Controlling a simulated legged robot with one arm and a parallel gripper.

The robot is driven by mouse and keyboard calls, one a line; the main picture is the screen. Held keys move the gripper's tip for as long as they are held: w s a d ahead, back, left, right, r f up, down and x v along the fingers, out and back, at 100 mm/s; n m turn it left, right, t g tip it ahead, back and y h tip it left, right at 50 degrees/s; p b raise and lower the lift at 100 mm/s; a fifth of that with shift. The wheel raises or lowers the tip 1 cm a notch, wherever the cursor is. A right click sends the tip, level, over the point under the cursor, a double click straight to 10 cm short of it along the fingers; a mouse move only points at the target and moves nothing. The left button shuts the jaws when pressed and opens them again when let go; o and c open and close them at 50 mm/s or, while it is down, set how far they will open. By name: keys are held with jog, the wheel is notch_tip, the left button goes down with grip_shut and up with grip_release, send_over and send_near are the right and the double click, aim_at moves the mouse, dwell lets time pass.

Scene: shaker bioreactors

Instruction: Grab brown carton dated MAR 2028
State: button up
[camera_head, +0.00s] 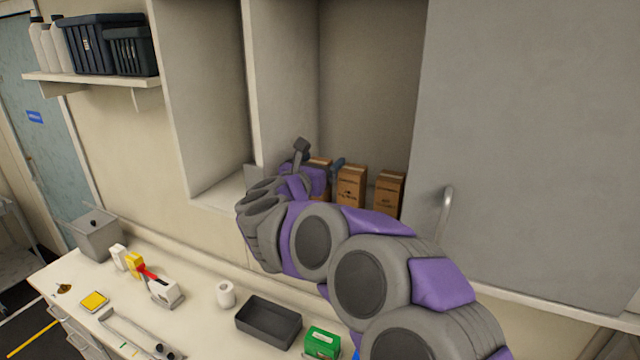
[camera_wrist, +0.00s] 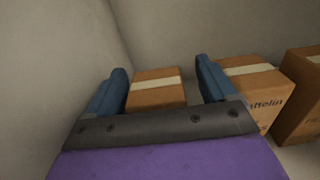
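Brown cartons stand in a row on the floor of the open wall cabinet. The left carton (camera_wrist: 157,90) is partly hidden behind my arm in the head view; the middle carton (camera_head: 351,186) and right carton (camera_head: 388,193) show to its right. The middle carton also shows in the wrist view (camera_wrist: 246,82). I cannot read a date on any of them. My gripper (camera_head: 320,155) reaches into the cabinet. In the wrist view its blue fingers (camera_wrist: 160,88) are apart, with the left carton between and beyond them. The right finger overlaps the middle carton's left edge in view.
The cabinet's left wall (camera_wrist: 65,60) is close to my gripper. A grey cabinet door (camera_head: 530,140) with a handle is at the right. The counter below holds a dark tray (camera_head: 268,322), a green box (camera_head: 322,343) and a white roll (camera_head: 226,294).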

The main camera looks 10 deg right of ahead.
jog(key=shift+a, duration=0.6)
jog(key=c, duration=0.7)
jog(key=shift+d, duration=0.4)
jog(key=c, duration=0.7)
jog(key=shift+a, duration=0.1)
